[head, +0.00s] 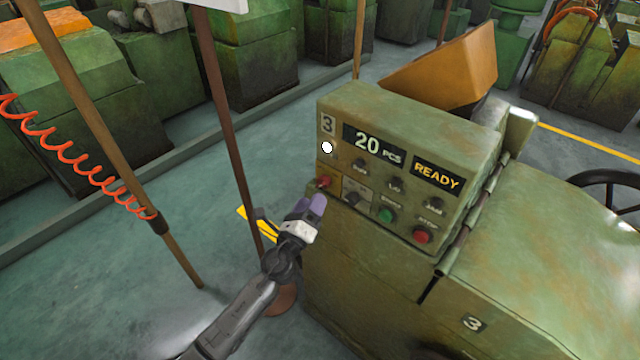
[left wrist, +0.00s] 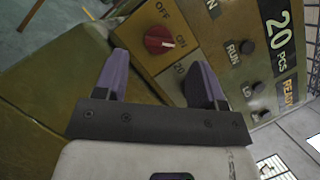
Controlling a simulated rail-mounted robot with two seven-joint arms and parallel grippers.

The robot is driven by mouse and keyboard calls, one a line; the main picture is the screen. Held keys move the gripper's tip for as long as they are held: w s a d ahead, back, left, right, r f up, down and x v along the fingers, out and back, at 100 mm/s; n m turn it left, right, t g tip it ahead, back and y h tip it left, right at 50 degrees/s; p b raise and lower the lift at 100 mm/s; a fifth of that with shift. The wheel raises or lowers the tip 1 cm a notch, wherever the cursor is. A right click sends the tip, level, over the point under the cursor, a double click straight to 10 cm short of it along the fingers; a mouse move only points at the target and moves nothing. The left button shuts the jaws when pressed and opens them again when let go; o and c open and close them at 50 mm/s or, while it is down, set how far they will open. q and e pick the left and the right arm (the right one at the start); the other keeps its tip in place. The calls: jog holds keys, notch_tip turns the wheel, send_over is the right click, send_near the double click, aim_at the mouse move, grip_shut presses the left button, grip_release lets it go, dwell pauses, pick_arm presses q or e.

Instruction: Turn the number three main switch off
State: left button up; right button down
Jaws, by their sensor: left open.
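The number three machine's control panel (head: 375,170) is a worn green box with a "3" plate at its upper left. Its main switch (head: 323,182) is a red rotary knob at the panel's left edge. In the left wrist view the red knob (left wrist: 159,40) sits between OFF and ON labels, its white mark pointing toward ON. My left gripper (head: 310,203) has purple fingers and is just below the knob in the head view. In the left wrist view its fingers (left wrist: 161,68) are open and empty, with the knob beyond the gap between them. My right gripper is not in view.
The panel also has a display (head: 375,145) reading "20 PCS", a "READY" display (head: 437,174), small black knobs, a green button (head: 385,215) and a red stop button (head: 422,236). A brown post (head: 226,110) stands left of my gripper.

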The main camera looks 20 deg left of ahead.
aim_at(319, 186)
pick_arm(q)
jog(key=shift+b+x, duration=0.4)
jog(key=shift+x, duration=2.7)
jog(key=shift+c, duration=0.3)
jog(key=c, duration=0.9)
jog(key=shift+o, duration=0.2)
jog(key=shift+r+n+g+p, duration=0.2)
jog(key=shift+n+g+p, duration=0.1)
jog(key=shift+n+p, duration=0.65)
jog(key=n+g+p, duration=0.1)
jog(key=n+p, duration=0.3)
jog(key=p, duration=0.1)
jog(key=n+g+p, duration=0.2)
jog(key=n+p, duration=0.2)
jog(key=p, duration=0.1)
jog(key=n+g+y+p, duration=0.1)
jog(key=n+p, duration=0.3)
jog(key=p, duration=0.1)
jog(key=shift+n+g+p, duration=0.35)
jog(key=shift+g, duration=0.05)
jog(key=n+p, duration=0.2)
jog(key=p, duration=0.1)
jog(key=shift+f+g+h, duration=0.15)
jog(key=shift+g+h, duration=0.15)
jog(key=shift+g, duration=0.1)
jog(key=shift+f+n, duration=0.1)
jog(key=shift+n, duration=0.2)
